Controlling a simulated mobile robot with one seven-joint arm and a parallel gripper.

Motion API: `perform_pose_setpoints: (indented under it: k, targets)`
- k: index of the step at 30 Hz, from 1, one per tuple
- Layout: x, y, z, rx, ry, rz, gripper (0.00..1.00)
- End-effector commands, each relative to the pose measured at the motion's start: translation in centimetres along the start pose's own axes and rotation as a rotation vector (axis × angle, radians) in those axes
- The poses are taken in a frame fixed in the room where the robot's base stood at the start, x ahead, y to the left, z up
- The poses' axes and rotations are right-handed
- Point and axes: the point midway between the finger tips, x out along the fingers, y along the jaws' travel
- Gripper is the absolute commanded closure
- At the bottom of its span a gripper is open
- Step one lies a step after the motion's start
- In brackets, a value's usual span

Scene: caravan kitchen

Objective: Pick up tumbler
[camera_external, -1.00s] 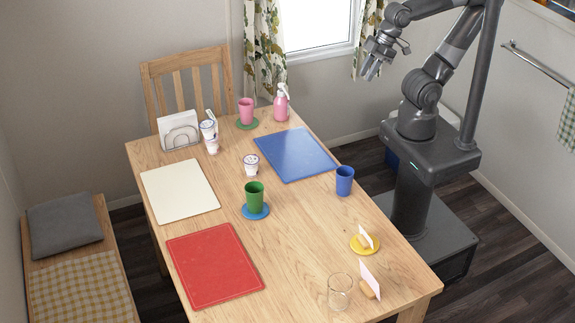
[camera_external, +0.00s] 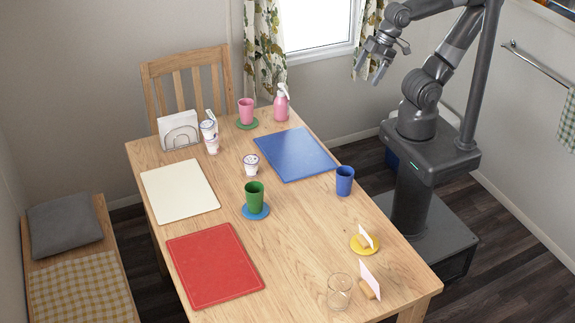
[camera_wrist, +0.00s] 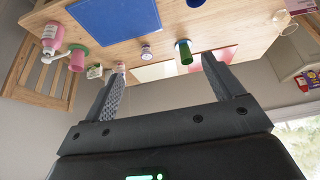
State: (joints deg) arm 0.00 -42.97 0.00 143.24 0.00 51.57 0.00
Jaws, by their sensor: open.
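Several cups that could be the tumbler stand upright on the wooden table. A green cup (camera_external: 254,194) is on a blue coaster near the middle; it also shows in the wrist view (camera_wrist: 183,53). A blue cup (camera_external: 344,181) stands near the right edge without a coaster. A pink cup (camera_external: 246,111) is on a green coaster at the far end. A clear glass (camera_external: 339,291) stands at the near corner. My gripper (camera_external: 372,75) is open and empty, up in the air beyond the table's right edge, apart from all of them. Its two fingers (camera_wrist: 163,67) are spread in the wrist view.
A blue mat (camera_external: 294,154), white mat (camera_external: 180,191) and red mat (camera_external: 214,265) lie flat.

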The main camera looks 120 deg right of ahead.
Motion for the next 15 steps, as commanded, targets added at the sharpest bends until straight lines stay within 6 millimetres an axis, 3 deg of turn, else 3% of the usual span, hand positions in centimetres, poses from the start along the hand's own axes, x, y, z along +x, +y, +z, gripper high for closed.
perform_pose_setpoints:
  k: [4,7,15]
  targets:
    - [0.1,-0.2,-0.7,-0.044,-0.002,0.001,0.14]
    - [0.4,-0.7,-2.5,-0.156,-0.009,0.006,0.14]
    - [3.1,-4.3,-10.6,-0.691,-0.023,0.021,0.14]
